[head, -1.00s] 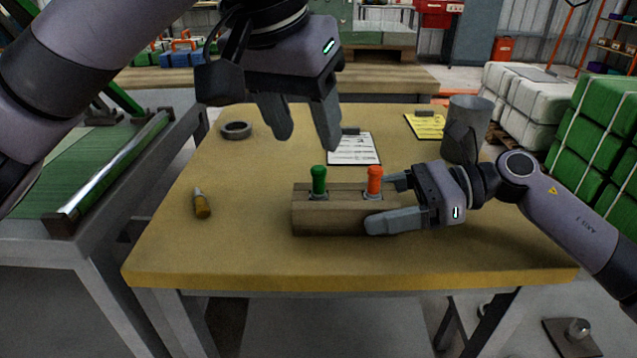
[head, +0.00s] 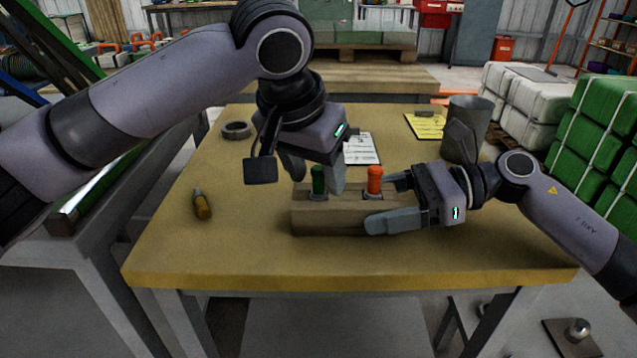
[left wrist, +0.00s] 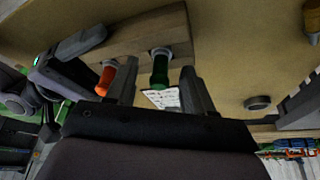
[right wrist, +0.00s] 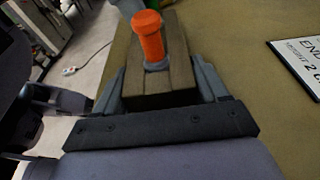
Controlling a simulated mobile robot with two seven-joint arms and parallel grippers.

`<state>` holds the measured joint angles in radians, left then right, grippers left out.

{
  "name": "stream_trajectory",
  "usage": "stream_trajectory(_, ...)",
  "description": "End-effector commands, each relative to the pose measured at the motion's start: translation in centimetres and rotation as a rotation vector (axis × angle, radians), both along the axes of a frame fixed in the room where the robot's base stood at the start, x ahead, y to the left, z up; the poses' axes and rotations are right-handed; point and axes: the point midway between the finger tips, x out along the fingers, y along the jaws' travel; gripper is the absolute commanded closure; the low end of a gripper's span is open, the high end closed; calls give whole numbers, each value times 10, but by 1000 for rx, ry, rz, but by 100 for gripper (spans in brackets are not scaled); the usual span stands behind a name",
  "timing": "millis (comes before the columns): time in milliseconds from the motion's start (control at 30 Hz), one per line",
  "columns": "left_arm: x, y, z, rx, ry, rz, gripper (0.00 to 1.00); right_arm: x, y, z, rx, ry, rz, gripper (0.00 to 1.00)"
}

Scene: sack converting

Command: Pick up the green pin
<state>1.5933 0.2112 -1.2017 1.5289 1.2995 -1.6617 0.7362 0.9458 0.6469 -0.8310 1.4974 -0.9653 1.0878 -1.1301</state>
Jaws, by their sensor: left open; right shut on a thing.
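The green pin (head: 319,181) stands upright in the left hole of a wooden block (head: 330,222). The orange pin (head: 374,181) stands upright in the right hole. My left gripper (head: 318,180) is open, its fingers lowered behind and around the green pin in the head view. In the left wrist view the green pin (left wrist: 160,68) shows between the two open fingers, and the orange pin (left wrist: 105,78) is just outside one finger. My right gripper (head: 385,202) is shut on the right end of the block; the right wrist view shows the block (right wrist: 160,85) between its fingers.
A tape ring (head: 237,130), a white sheet (head: 361,149), a yellow sheet (head: 426,126) and a grey canister (head: 468,115) are toward the back. The front of the table is clear.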

Motion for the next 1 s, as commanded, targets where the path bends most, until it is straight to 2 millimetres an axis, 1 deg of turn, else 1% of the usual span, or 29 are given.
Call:
stream_trajectory(100,3,-1,-6,0,-1,1,48,0,0,-1,-1,1,0,52)
stream_trajectory(300,3,-1,-6,-1,-1,1,48,0,0,-1,-1,1,0,52)
stream_trajectory(367,3,-1,-6,-1,-1,1,67,0,0,-1,-1,1,0,52)
stream_trajectory(400,3,-1,-6,-1,-1,1,80,0,0,-1,-1,1,0,52)
stream_trajectory(467,2,-1,-6,-1,-1,1,100,0,0,-1,-1,1,0,52)
stream_trajectory(733,2,-1,-5,-1,-2,1,100,0,0,-1,-1,1,0,52)
stream_trajectory(800,3,-1,-3,-2,-2,1,100,0,0,-1,-1,1,0,52)
stream_trajectory(867,3,-1,3,-2,-2,1,100,0,0,-1,-1,1,0,52)
stream_trajectory(1000,3,-1,28,-3,-4,1,100,0,0,-1,-1,1,0,52)
